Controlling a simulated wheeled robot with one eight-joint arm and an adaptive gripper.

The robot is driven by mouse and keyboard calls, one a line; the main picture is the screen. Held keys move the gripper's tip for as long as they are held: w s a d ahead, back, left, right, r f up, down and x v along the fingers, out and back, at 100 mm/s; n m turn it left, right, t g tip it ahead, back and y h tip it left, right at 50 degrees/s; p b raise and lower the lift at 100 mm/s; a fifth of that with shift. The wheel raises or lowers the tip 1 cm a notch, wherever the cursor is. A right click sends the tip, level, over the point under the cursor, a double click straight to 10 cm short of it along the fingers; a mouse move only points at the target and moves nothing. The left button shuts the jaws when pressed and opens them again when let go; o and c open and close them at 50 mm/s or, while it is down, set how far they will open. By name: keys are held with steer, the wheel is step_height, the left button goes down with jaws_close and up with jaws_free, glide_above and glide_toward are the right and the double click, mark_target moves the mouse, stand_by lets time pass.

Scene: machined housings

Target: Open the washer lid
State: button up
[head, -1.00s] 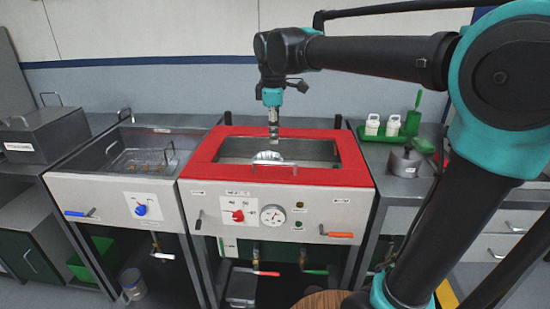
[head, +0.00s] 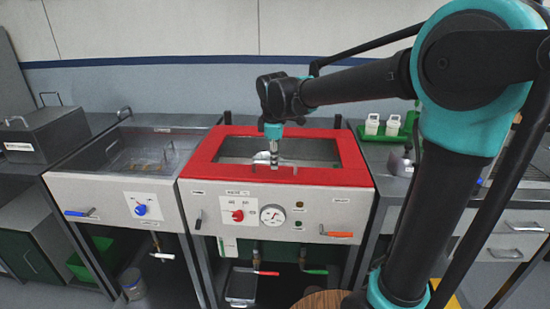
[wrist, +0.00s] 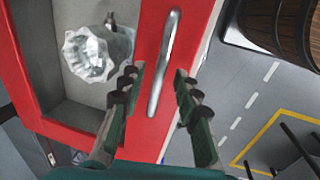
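The washer (head: 280,215) has a red lid frame (head: 345,160) around a see-through window, lying flat over a grey basin. A silver bar handle (head: 283,164) runs along the lid's front edge. It also shows in the wrist view, where the handle (wrist: 163,62) stands on the red frame (wrist: 148,45). My gripper (head: 274,163) is at the lid's front, above the handle. In the wrist view my gripper (wrist: 157,77) has its two fingers spread, one on each side of the handle's lower part, with gaps showing between fingers and handle.
A white faceted part (wrist: 88,54) shows through the window. To the left stands a second tank (head: 150,150) with a basket. To the right, a bench holds a green tray (head: 385,135) with white bottles.

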jaws_close()
